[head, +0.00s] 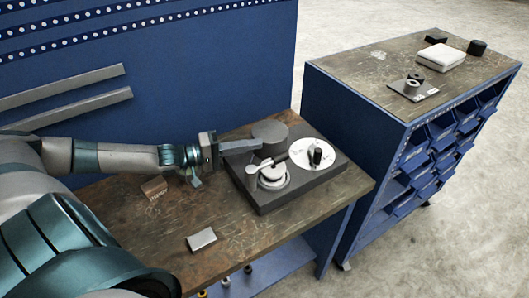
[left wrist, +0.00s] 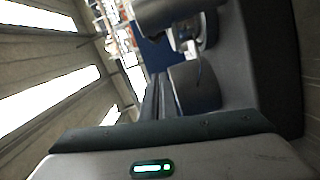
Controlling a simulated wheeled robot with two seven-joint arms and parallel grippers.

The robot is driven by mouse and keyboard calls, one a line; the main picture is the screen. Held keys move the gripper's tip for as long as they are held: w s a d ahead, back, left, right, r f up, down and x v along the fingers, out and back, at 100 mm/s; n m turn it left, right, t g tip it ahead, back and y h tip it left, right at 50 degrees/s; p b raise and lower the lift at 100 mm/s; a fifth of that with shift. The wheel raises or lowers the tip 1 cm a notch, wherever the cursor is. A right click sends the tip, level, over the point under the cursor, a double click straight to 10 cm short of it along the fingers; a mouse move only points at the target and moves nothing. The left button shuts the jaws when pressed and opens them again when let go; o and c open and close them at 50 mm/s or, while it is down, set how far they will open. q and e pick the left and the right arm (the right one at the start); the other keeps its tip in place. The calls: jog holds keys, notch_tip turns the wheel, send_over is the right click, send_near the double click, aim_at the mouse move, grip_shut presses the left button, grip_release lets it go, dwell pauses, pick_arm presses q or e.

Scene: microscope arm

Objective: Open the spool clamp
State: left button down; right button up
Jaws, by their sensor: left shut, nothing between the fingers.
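A dark flat-based device (head: 310,186) sits on the wooden workbench. On it are a dark grey cylinder (head: 270,130), a white disc (head: 300,153) with a black knob, and a silver round part (head: 271,184) with a lever-like arm. I cannot tell for sure which of these is the spool clamp. My left gripper (head: 256,146) is shut and empty, its fingers reaching over the device's left edge beside the cylinder. Contact is unclear. In the left wrist view a dark rounded part (left wrist: 193,87) stands just right of the fingers (left wrist: 155,100). My right gripper is out of view.
A small brown block (head: 153,187) and a silver box (head: 201,240) lie on the workbench (head: 225,205). A blue panel wall (head: 210,95) rises behind it. At right, a blue cabinet with bins (head: 345,110) carries several small items on top.

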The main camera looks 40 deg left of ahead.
aim_at(265, 161)
pick_arm(q)
jog(key=shift+x, duration=0.8)
jog(key=shift+w+d+r+p, duration=0.1)
jog(key=shift+d+r+p, duration=0.05)
jog(key=shift+d+p, duration=0.2)
jog(key=shift+s+d+f+p, duration=0.2)
jog(key=shift+s+d+p, duration=0.1)
jog(key=shift+d+p, duration=0.3)
jog(key=shift+s+d+f+p, duration=0.15)
jog(key=shift+s+d+p, duration=0.25)
jog(key=shift+d, duration=0.35)
jog(key=shift+d+f, duration=0.15)
jog(key=shift+d, duration=0.1)
